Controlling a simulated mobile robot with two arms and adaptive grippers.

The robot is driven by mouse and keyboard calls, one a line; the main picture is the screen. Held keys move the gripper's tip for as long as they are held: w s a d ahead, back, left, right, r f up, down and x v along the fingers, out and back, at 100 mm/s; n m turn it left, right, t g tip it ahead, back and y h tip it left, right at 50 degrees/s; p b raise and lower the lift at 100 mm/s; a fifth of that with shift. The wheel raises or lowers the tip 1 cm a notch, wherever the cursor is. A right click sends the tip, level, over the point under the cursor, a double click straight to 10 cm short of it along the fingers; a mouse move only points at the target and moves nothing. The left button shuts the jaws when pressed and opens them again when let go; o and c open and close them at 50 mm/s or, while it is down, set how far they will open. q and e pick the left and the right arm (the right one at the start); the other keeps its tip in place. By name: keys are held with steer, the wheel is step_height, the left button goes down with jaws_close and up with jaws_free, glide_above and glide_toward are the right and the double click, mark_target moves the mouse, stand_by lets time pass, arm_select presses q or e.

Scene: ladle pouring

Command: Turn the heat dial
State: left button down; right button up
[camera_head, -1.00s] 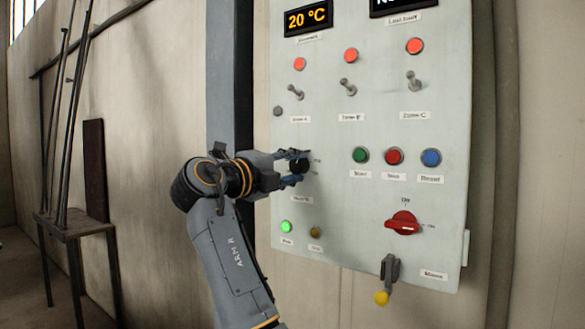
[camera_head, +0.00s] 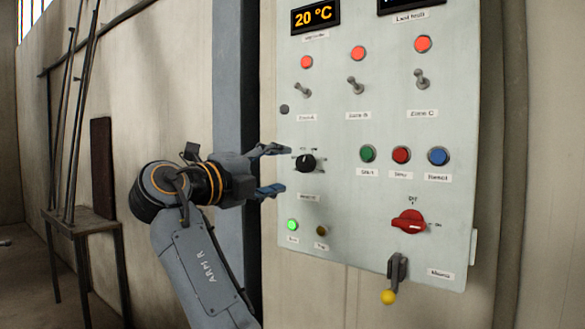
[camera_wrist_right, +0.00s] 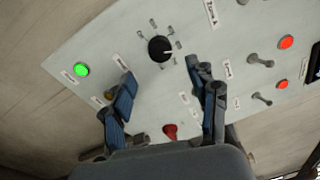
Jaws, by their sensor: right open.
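The black heat dial (camera_head: 306,162) is on the pale control panel, below the left toggle and left of the green button. In the wrist view the dial (camera_wrist_right: 160,49) has small labels around it, and a pale mark shows on its face. My right gripper (camera_head: 273,170) is open and empty just left of the dial, fingers spread above and below its height. In the wrist view the fingertips (camera_wrist_right: 162,80) are apart and the dial lies beyond them, untouched. The temperature display (camera_head: 315,15) reads 20 °C. My left gripper is not in view.
Several toggles sit under red lamps above the dial. Green (camera_head: 368,153), red (camera_head: 401,155) and blue (camera_head: 438,156) buttons are to its right. A red rotary switch (camera_head: 408,222) and yellow-tipped lever (camera_head: 388,297) are lower right. A lit green lamp (camera_head: 292,225) is below.

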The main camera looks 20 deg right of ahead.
steer(key=v, duration=0.5)
